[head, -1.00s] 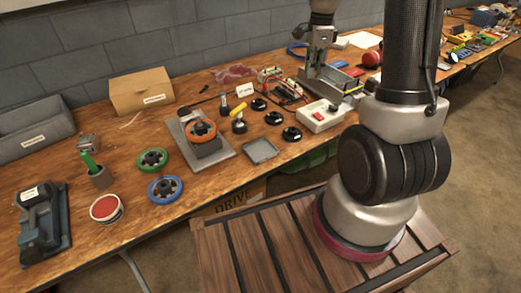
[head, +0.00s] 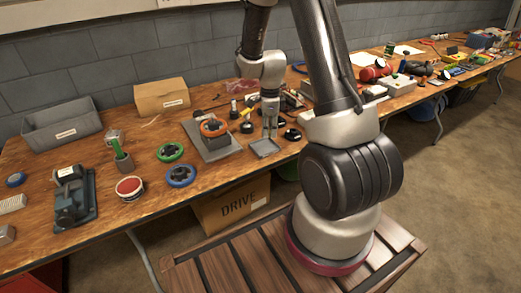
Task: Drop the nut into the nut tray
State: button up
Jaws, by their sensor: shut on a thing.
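The nut tray (head: 263,150) is a small shallow grey square tray on the wooden bench, near its front edge. My gripper (head: 270,134) points down at the tray's back edge, with its fingertips over or just behind the tray. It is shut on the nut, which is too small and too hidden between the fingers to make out. I cannot tell the exact height of the fingertips above the tray.
Left of the tray, an orange ring (head: 213,128) sits on a grey block and plate. Black round parts (head: 292,134) lie to the right. A green ring (head: 170,151) and a blue ring (head: 180,175) lie further left. A cardboard box (head: 162,96) stands at the back.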

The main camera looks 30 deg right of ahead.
aim_at(269, 147)
jog(key=shift+f, duration=2)
jog(key=o, duration=0.9)
jog(key=shift+o, duration=0.2)
jog(key=shift+r, duration=0.1)
notch_tip(269, 147, up, 12)
